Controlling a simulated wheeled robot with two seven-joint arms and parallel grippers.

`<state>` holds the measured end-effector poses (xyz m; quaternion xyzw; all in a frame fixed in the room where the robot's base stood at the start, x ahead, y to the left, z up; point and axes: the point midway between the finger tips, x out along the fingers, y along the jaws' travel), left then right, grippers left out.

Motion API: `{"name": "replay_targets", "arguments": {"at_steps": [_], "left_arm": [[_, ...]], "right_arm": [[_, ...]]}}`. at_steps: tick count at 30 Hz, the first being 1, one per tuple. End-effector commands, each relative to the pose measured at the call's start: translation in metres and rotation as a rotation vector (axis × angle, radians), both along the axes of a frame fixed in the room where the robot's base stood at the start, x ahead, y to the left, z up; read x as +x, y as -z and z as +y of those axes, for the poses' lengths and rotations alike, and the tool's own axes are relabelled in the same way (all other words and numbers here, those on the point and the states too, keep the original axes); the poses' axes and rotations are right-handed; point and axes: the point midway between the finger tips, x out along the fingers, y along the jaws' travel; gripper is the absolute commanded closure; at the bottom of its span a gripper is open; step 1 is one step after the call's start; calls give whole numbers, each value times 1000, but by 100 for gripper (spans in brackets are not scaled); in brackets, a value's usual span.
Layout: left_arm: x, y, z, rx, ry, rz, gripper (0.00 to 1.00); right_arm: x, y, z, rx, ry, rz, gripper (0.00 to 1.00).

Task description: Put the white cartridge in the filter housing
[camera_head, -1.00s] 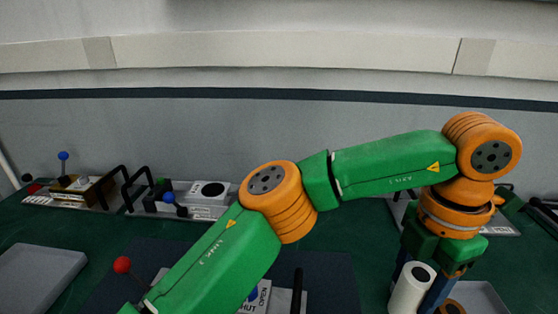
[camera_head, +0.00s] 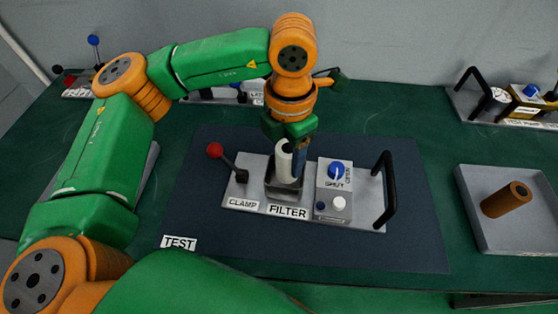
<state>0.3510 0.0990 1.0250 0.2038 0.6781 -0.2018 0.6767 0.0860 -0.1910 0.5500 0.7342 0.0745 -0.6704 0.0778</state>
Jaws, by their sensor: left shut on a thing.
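The filter housing (camera_head: 284,190) is a dark open box on the grey panel, above the FILTER label (camera_head: 288,212). The gripper and cartridge are over the housing. The cartridge's lower end appears at or inside its opening; how deep it sits I cannot tell. The gripper partly hides the housing's back. My right gripper is out of view.
On the panel, a red-knobbed clamp lever (camera_head: 215,151) stands left, and a blue SHUT knob (camera_head: 336,169) and black handle (camera_head: 385,190) stand right. A brown cartridge (camera_head: 506,199) lies in the right tray (camera_head: 490,238). The dark mat (camera_head: 400,245) has bare space in front.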

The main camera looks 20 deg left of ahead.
Motion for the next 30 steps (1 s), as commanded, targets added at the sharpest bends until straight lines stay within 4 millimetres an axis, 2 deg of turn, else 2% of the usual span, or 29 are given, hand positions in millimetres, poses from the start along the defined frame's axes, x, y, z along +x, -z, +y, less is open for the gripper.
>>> {"name": "replay_targets", "arguments": {"at_steps": [6,17,18,19,27,30], "left_arm": [[-1,38,0,0,0,2,100],[0,45,0,-1,0,-1,100],[0,44,0,0,0,0,39],[0,44,0,0,0,0,32],[0,43,0,0,0,0,32],[0,37,0,0,0,0,32]], "right_arm": [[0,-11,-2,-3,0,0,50],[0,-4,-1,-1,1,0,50],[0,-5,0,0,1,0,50],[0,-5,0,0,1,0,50],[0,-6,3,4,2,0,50],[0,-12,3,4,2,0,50]]}}
